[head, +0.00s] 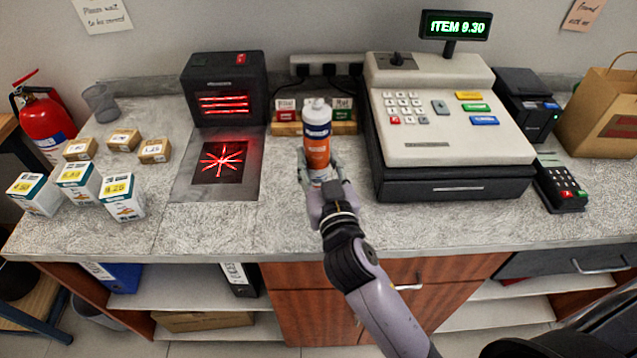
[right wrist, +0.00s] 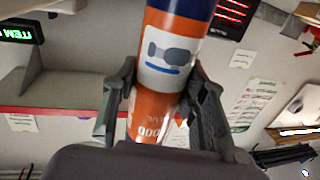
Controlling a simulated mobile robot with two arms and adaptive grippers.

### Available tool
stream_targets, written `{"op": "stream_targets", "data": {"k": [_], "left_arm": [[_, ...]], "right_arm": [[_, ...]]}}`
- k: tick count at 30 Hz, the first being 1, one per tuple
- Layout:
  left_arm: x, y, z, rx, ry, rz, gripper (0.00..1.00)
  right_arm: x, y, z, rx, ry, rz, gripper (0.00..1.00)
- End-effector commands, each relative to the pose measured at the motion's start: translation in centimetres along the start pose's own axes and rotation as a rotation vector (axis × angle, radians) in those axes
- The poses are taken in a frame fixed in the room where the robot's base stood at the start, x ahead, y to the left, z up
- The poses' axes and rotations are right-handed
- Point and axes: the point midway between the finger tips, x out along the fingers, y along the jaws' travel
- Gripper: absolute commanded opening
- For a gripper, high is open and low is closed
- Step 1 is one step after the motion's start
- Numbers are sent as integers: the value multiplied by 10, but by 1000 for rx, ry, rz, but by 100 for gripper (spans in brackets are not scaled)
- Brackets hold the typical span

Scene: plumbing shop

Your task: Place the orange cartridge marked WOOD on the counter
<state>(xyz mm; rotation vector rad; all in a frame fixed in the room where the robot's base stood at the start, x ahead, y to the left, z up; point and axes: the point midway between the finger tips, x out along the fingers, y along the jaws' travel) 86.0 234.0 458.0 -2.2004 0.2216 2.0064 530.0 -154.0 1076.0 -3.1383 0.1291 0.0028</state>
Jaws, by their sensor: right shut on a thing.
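The orange cartridge (head: 317,150), with a blue band and white cap, stands upright over the middle of the counter (head: 275,215), between the scanner and the cash register. My right gripper (head: 319,175) is shut on its lower part. In the right wrist view the cartridge (right wrist: 172,55) sits between both fingers (right wrist: 160,100), with a white label, a dark picture and partly hidden white lettering. The gripper hides its base in the head view, so I cannot tell whether it touches the counter. My left gripper is not in view.
A scanner (head: 225,90) with a red-lit plate (head: 222,162) stands left of the cartridge. The cash register (head: 445,110) is close on its right, and a small card rack (head: 285,128) is behind. Small boxes (head: 80,183) stand at left. Counter in front is clear.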

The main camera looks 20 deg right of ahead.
Motion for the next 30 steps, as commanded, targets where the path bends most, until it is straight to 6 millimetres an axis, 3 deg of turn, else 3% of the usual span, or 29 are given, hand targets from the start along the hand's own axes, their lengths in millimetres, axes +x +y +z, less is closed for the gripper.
{"op": "stream_targets", "data": {"k": [15, 28, 29, 30], "left_arm": [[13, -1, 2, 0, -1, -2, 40], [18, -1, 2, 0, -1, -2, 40], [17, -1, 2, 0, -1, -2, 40], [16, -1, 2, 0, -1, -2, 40]], "right_arm": [[0, 0, 58, 0, 3, 0, 0], [0, 0, 64, 2, 5, -1, 0], [0, 0, 64, 1, 1, 0, 41], [0, 0, 63, 1, 1, 0, 43]]}}
